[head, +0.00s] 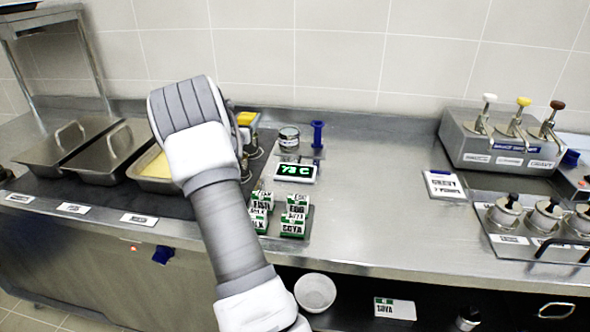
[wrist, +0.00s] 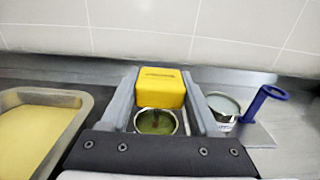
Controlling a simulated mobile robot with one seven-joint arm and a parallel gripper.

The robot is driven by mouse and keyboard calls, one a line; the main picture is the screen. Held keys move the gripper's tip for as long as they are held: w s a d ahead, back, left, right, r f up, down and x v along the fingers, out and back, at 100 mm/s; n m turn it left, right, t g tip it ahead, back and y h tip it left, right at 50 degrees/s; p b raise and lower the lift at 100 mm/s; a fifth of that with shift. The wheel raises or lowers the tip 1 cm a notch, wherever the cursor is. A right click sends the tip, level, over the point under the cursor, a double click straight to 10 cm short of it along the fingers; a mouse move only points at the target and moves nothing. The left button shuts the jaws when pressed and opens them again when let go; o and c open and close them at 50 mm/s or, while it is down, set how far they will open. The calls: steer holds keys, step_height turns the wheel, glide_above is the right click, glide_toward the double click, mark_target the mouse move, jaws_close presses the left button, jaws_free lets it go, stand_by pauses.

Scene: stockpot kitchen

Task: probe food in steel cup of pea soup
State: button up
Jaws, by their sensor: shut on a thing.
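My gripper (wrist: 160,98) is shut on a yellow block-shaped handle (wrist: 160,80), which I take to be the probe's; it also shows in the head view (head: 246,117). In the wrist view, a steel cup of green soup (wrist: 156,122) is between the grey fingers, just below the handle. A dark streak shows over the soup; whether it is the probe's stem in the soup, I cannot tell. My arm hides this cup in the head view. A green display (head: 295,172) on the counter seems to read 73 C.
A labelled steel tin (head: 289,139) stands beside a blue upright holder (head: 318,135), close to the right finger in the wrist view. A pan of yellow food (wrist: 38,125) is left. Small green-white label blocks (head: 293,222) stand in front.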

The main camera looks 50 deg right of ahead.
steer(key=shift+r+p, duration=2.3)
steer(key=shift+r, duration=2.15)
steer(key=shift+d+f+b, duration=0.1)
steer(key=shift+f+b, duration=0.05)
steer(key=shift+b, duration=0.15)
